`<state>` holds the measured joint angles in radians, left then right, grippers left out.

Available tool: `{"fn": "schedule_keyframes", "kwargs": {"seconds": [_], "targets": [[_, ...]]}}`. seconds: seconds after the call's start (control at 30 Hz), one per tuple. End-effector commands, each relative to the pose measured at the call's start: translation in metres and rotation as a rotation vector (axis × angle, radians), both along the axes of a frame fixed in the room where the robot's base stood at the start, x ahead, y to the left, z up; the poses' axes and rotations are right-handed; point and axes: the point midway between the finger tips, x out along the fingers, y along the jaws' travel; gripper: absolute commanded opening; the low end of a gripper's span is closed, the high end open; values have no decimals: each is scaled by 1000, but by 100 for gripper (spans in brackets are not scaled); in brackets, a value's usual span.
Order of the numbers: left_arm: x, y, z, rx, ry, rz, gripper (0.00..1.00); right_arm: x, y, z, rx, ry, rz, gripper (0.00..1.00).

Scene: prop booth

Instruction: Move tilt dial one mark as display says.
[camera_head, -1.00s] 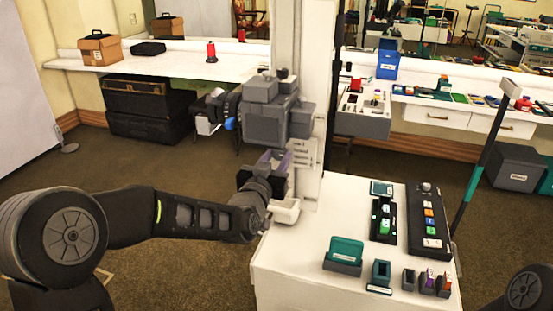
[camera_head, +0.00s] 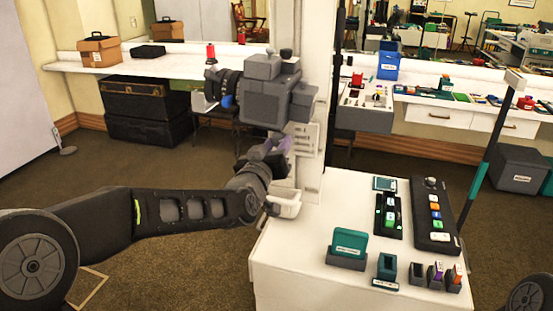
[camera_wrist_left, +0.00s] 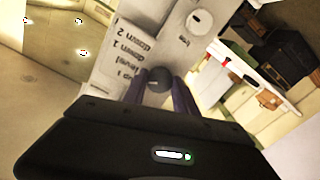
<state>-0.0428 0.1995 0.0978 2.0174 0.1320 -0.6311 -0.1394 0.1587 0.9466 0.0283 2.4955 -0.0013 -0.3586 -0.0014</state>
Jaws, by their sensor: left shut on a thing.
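The tilt dial, a small dark round knob (camera_wrist_left: 157,80), shows in the left wrist view between the purple-grey fingers of my left gripper (camera_wrist_left: 160,90). The fingers are shut on it. In the head view my left gripper (camera_head: 275,147) is at the white column, below the dark grey camera body (camera_head: 272,98), and the knob is hidden. A white scale plate (camera_wrist_left: 135,50) beside the knob reads level, down 1 and down 2, with another line partly legible. A small teal-framed screen (camera_head: 384,183) lies on the white cart; its text is unreadable. My right gripper is not in view.
The white cart (camera_head: 268,258) in front holds a black button panel (camera_head: 421,194), a teal box (camera_head: 349,243) and several small holders. A control box (camera_head: 362,118) sits right of the column (camera_head: 312,175). Open floor lies left of the column.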

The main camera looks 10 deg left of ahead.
Motion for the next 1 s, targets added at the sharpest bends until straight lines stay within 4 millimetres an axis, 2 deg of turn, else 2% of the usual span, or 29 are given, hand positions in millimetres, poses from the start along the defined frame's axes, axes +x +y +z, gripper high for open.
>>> {"fn": "schedule_keyframes", "kwargs": {"seconds": [0.3,0.33,0.57,0.87,1.0], "targets": [[0,0,0,-15,4,-1,0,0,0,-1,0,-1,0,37],[0,0,1,-15,4,-1,35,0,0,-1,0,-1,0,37],[0,0,0,-14,3,-1,54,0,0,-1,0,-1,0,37],[-1,0,0,-14,3,0,56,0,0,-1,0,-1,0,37],[-10,1,0,-14,2,0,56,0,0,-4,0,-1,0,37]]}}
